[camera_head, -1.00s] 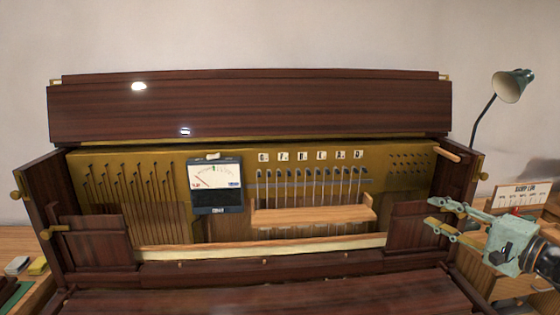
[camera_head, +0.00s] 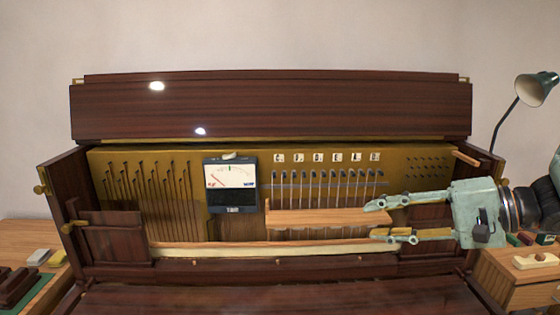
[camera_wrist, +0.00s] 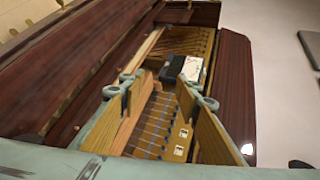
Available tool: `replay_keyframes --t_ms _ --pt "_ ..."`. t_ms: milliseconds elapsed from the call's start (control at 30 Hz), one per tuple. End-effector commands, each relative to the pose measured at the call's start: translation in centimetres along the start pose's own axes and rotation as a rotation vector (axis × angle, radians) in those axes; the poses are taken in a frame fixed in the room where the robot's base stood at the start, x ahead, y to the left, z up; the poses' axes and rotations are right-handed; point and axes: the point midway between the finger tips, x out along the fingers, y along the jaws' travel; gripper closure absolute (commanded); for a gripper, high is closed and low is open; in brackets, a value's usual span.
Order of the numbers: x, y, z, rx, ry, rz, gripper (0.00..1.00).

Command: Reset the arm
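My gripper (camera_head: 378,220) is at the right side of the open piano in the head view. Its two fingers point left and are spread apart with nothing between them. They reach in front of the right inner panel, near the right end of the wooden ledge (camera_head: 330,218). In the wrist view my gripper (camera_wrist: 160,85) also shows open, with the ledge, strings and labels seen between and past its fingers. The piano (camera_head: 270,108) has its dark upper lid raised, showing the gold plate (camera_head: 230,225) and strings.
A meter (camera_head: 230,187) stands at the middle of the plate and also shows in the wrist view (camera_wrist: 190,68). A green lamp (camera_head: 536,88) stands behind at the right. Side tables stand left (camera_head: 20,234) and right (camera_head: 520,292), with small items on them. Space above the piano is clear.

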Motion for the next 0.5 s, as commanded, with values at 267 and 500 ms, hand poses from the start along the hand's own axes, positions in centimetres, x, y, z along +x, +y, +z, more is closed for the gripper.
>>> replay_keyframes --t_ms 267,500 --pt "1.4 -0.9 6.6 -0.050 -0.110 0.127 0.69" --pt "1.7 -0.9 11.7 -0.097 -0.183 0.242 0.69"
